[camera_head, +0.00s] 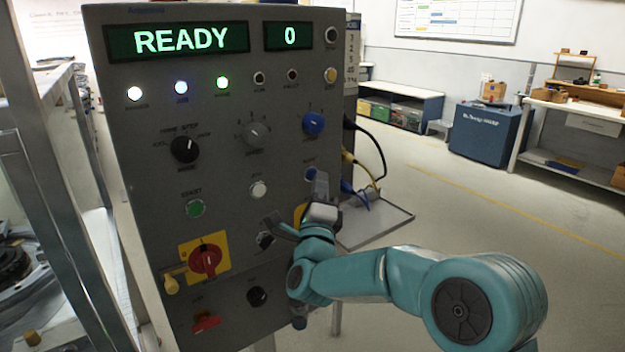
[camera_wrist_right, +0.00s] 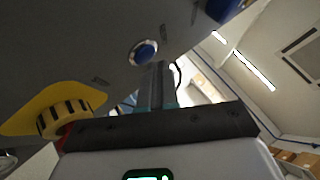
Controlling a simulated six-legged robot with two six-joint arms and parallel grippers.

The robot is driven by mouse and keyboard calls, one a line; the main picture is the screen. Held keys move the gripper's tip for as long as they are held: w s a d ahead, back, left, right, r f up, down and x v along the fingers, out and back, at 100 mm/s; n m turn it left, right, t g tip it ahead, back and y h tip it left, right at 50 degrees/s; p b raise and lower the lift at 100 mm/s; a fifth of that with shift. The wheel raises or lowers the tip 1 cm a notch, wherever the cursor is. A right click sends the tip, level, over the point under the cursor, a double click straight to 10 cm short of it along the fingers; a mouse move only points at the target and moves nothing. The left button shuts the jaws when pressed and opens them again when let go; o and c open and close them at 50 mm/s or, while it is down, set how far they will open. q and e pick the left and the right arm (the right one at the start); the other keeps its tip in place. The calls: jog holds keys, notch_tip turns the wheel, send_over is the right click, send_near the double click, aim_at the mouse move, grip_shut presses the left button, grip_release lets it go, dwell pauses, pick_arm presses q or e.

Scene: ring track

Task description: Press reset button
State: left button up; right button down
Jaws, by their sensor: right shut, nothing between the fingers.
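The grey control panel (camera_head: 225,120) carries a blue round button (camera_head: 311,174) on its right side, under a small label I cannot read clearly. I take this to be the reset button. In the right wrist view the blue button (camera_wrist_right: 144,53) has a silver rim and sits just beyond the fingertips. My right gripper (camera_head: 321,183) is shut and empty, its fingers pointing up beside the button and partly covering it. In the right wrist view the closed fingers (camera_wrist_right: 157,72) are close below the button; contact is not clear. My left gripper is not in view.
The panel display reads READY (camera_head: 180,39) and 0. A red emergency-style knob on a yellow plate (camera_head: 205,258), a green button (camera_head: 195,208) and a white button (camera_head: 258,190) are nearby. Cables and a small shelf (camera_head: 385,226) stand right of the panel. Floor beyond is open.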

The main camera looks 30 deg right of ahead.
jog(key=shift+s, duration=0.35)
jog(key=s+b, duration=0.4)
jog(key=s, duration=0.1)
jog(key=shift+d+b, duration=0.2)
jog(key=shift+b, duration=0.1)
jog(key=shift+f, duration=0.1)
dwell(0.7)
